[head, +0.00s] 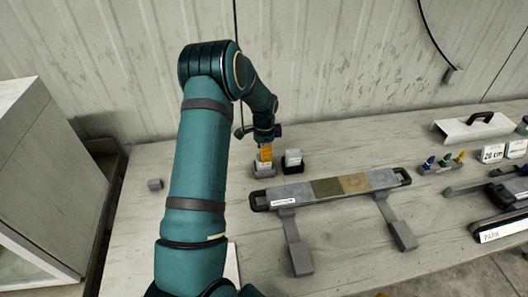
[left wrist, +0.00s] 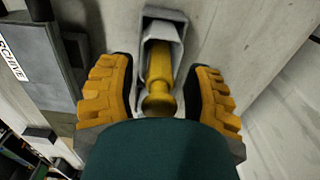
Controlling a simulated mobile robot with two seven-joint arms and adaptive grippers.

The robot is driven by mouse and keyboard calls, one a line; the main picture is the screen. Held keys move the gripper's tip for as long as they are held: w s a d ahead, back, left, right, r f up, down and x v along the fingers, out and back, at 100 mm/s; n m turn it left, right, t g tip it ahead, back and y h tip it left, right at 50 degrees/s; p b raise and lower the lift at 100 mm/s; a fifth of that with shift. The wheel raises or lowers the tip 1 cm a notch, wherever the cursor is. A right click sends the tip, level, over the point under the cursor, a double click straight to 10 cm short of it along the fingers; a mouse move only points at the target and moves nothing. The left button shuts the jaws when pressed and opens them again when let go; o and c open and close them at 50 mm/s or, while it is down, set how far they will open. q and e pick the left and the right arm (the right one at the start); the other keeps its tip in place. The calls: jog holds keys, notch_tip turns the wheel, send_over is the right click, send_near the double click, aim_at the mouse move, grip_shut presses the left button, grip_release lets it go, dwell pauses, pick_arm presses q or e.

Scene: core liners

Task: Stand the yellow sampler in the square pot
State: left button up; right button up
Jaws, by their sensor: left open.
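The yellow sampler (head: 265,154) stands in the grey square pot (head: 264,171), just below my left gripper (head: 264,136) in the head view. In the left wrist view the sampler (left wrist: 158,82) has a round knob end towards the camera, and its far end is inside the grey pot's square mouth (left wrist: 163,15). My left gripper (left wrist: 160,75) is open, with one yellow-padded finger on each side of the sampler and gaps between. Whether the sampler's foot rests on the pot's floor is hidden. My right gripper is not in view.
A dark pot with a pale block (head: 292,161) stands just right of the grey pot. A long core tray (head: 335,187) on grey feet lies in front. A small grey block (head: 155,184) is at left. A rack of coloured pieces (head: 440,165) and a handled cover (head: 475,128) are at right.

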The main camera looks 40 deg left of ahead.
pick_arm(q)
notch_tip(320, 180, up, 12)
jog(key=shift+f, duration=0.2)
jog(key=shift+s, duration=0.1)
dwell(0.6)
